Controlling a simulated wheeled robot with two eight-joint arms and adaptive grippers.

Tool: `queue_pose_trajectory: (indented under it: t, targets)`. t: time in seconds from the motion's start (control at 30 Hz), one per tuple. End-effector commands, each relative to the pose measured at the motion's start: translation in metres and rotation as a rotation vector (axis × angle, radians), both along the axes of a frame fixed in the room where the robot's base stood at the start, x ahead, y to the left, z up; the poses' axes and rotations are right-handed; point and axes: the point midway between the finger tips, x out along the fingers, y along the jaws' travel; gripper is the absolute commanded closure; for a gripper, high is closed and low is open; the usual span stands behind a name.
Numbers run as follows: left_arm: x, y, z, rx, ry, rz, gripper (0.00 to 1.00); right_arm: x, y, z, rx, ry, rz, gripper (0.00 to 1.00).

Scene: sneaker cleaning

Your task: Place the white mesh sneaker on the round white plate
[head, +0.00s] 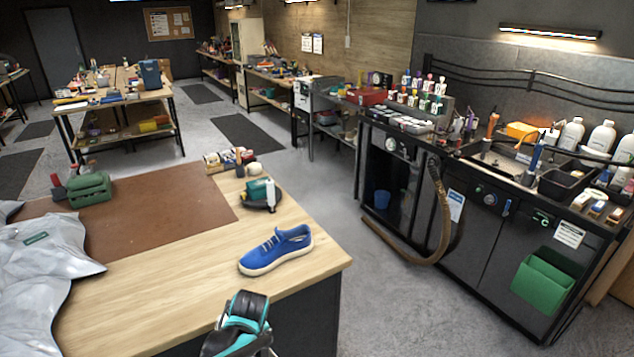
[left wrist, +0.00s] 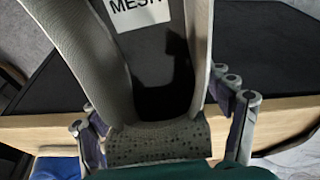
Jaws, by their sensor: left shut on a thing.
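In the left wrist view, my left gripper (left wrist: 166,135) is shut on a pale grey-white sneaker (left wrist: 158,142), with one finger on each side of its heel end. I look into the shoe's opening. Its dark insole bears a white label reading "MESH". The toe is out of the picture. In the head view this sneaker does not show. A black and teal part of one of my arms rises at the bottom edge, in front of the bench. I cannot make out a round white plate in either view. My right gripper is not in view.
A blue sneaker (head: 276,250) stands on the wooden bench (head: 190,270) near its right corner. A dark round tray (head: 261,205) with small items is behind it. A brown mat (head: 150,225), a green case (head: 90,190) and a grey cloth (head: 45,260) lie left. Bare wood is in front.

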Motion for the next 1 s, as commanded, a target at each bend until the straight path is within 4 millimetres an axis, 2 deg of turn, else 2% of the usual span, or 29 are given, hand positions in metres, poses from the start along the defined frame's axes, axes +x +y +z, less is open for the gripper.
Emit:
queue_pose_trajectory:
  t: [0.2, 0.4, 0.6, 1.0]
  targets:
    - [-0.008, 0.001, -0.026, 0.001, 0.0, -0.403, 0.62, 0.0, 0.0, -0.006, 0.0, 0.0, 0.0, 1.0]
    - [-0.013, 0.0, -0.036, 0.001, 0.001, -0.642, 0.62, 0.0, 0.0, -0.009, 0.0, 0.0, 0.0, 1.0]
    - [-0.016, -0.001, -0.04, 0.002, 0.001, -0.727, 0.62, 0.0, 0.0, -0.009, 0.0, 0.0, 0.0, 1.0]
    - [-0.016, -0.001, -0.039, 0.002, 0.003, -0.731, 0.63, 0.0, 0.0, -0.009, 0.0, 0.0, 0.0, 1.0]
